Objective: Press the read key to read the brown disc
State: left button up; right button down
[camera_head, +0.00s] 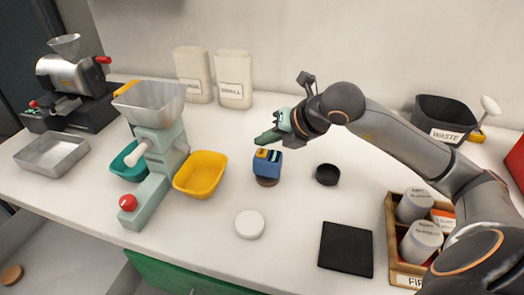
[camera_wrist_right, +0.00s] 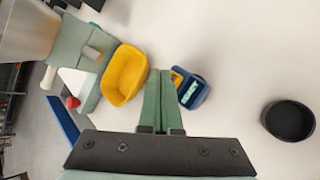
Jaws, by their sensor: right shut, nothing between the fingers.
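A small blue reader (camera_head: 267,164) with an orange key (camera_head: 262,153) on top stands mid-table. The brown disc (camera_head: 267,182) shows only as a rim under the reader's base; the rest is hidden. In the right wrist view the reader (camera_wrist_right: 193,90) shows its orange key (camera_wrist_right: 177,78) and a pale teal display. My right gripper (camera_head: 258,140) is shut and empty, its green fingers above and slightly left of the reader. In the wrist view the fingertips (camera_wrist_right: 160,72) appear just left of the key, and I see no clear contact. My left gripper is not in view.
A yellow bowl (camera_head: 200,175) and a green grinder (camera_head: 152,140) stand left of the reader. A small black dish (camera_head: 327,174) is to its right. A white round pad (camera_head: 250,224) and black mat (camera_head: 346,249) lie in front. A wooden crate (camera_head: 392,240) stands front right.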

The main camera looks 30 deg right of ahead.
dwell(1.0)
jog(key=shift+f, duration=0.15)
dwell(0.4)
jog(key=shift+f+b, duration=0.35)
jog(key=shift+b, duration=0.3)
jog(key=shift+f+b, duration=0.35)
jog(key=shift+b, duration=0.15)
dwell(0.4)
jog(key=shift+a+f, duration=0.15)
dwell(0.3)
jog(key=shift+r+p, duration=0.35)
jog(key=shift+r, duration=0.5)
